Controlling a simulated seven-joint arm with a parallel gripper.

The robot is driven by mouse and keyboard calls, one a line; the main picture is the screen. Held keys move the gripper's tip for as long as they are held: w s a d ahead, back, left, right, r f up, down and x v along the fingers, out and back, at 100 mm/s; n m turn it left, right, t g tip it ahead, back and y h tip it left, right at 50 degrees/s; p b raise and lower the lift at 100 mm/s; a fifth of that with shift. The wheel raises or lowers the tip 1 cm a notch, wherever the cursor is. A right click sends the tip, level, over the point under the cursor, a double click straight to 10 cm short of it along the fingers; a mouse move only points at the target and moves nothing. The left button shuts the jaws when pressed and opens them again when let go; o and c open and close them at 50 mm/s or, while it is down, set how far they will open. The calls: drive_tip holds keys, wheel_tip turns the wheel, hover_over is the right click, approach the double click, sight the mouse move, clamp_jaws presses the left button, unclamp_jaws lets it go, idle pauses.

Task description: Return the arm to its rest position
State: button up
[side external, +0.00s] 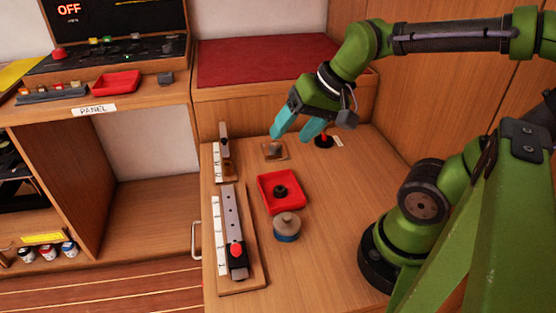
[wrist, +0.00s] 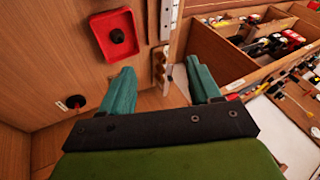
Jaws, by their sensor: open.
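My gripper (side external: 292,137) is green with two teal fingers. It hangs above the far part of the wooden worktop (side external: 350,190), over a small square plate (side external: 274,150). In the wrist view the two teal fingers of my gripper (wrist: 160,67) stand apart with nothing between them. My green arm arches from its base at the right, and the forearm runs high and level before bending down to the wrist.
A red tray (side external: 265,198) holds a black round piece (side external: 281,191). A tan and blue round piece (side external: 287,226) stands in front. Slider board (side external: 235,235) lies left. A black, red-topped knob (side external: 324,140) sits near the gripper. A raised red mat (side external: 280,62) lies behind.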

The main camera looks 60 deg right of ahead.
drive_tip(key=s+n, duration=0.1)
drive_tip(key=a+r+n+t, duration=0.1)
drive_tip(key=n, duration=0.1)
drive_tip(key=shift+s+a+r, duration=0.25)
drive_tip(key=shift+s+a, duration=0.05)
drive_tip(key=shift+s, duration=0.1)
idle(1.0)
